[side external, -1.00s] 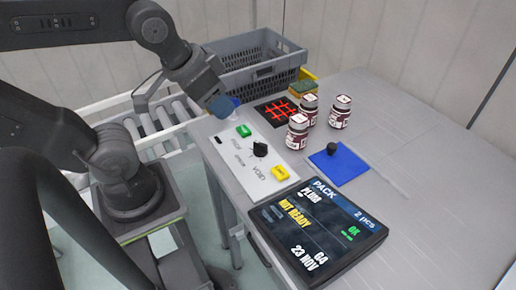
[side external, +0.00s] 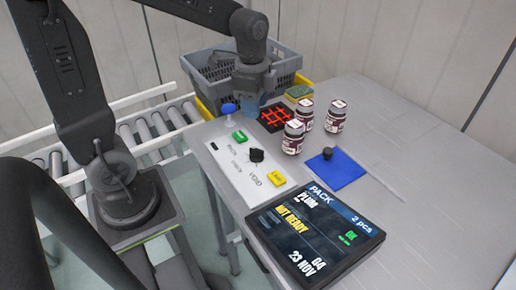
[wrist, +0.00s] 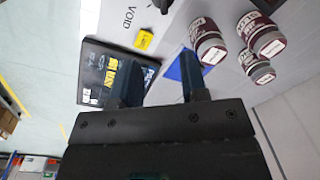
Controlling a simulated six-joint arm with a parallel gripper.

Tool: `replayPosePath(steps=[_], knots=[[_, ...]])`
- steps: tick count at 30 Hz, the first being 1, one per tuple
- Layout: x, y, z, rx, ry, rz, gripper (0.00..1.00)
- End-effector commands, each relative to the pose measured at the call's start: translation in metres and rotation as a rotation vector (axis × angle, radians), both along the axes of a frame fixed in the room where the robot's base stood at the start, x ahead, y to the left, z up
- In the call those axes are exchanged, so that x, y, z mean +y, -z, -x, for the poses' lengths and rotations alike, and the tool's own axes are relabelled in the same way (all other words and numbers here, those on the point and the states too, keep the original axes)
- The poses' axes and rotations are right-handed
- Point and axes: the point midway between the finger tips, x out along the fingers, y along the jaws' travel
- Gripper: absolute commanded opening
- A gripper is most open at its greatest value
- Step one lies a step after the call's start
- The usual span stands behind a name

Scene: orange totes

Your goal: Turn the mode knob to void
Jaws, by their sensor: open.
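The black mode knob (side external: 257,155) sits on the white panel (side external: 226,160), between a green button (side external: 239,136) and a yellow button (side external: 277,180). The word VOID is printed on the panel near the yellow button; which label the knob points to is too small to tell. My gripper (side external: 264,108) is above the far end of the panel, beside the red-grid pad, apart from the knob. In the wrist view its fingers (wrist: 160,78) are spread with nothing between them. A dark part at the top edge there looks like the knob (wrist: 162,4).
Several dark-red jars (side external: 293,138) stand right of the panel. A blue mat (side external: 343,175) holds a black-knobbed item. A display (side external: 315,235) reads NOT READY. A blue-topped item (side external: 229,109), red-grid pad (side external: 272,122) and sponge (side external: 298,93) lie near my gripper; a grey crate (side external: 215,90) stands behind.

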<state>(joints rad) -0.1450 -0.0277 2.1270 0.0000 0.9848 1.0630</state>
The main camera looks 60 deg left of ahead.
Motion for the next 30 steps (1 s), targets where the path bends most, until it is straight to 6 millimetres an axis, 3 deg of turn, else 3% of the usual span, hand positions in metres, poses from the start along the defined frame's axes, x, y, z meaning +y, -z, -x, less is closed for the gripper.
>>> replayPosePath(steps=[4,11,24,30], knots=[[0.007,0.015,-0.012,0.05,0.105,0.004,0.4],[0.009,0.035,-0.013,0.064,0.131,0.006,0.4],[0.008,0.121,-0.013,0.063,0.13,0.007,0.4],[0.008,0.147,-0.013,0.061,0.13,0.007,0.4]])
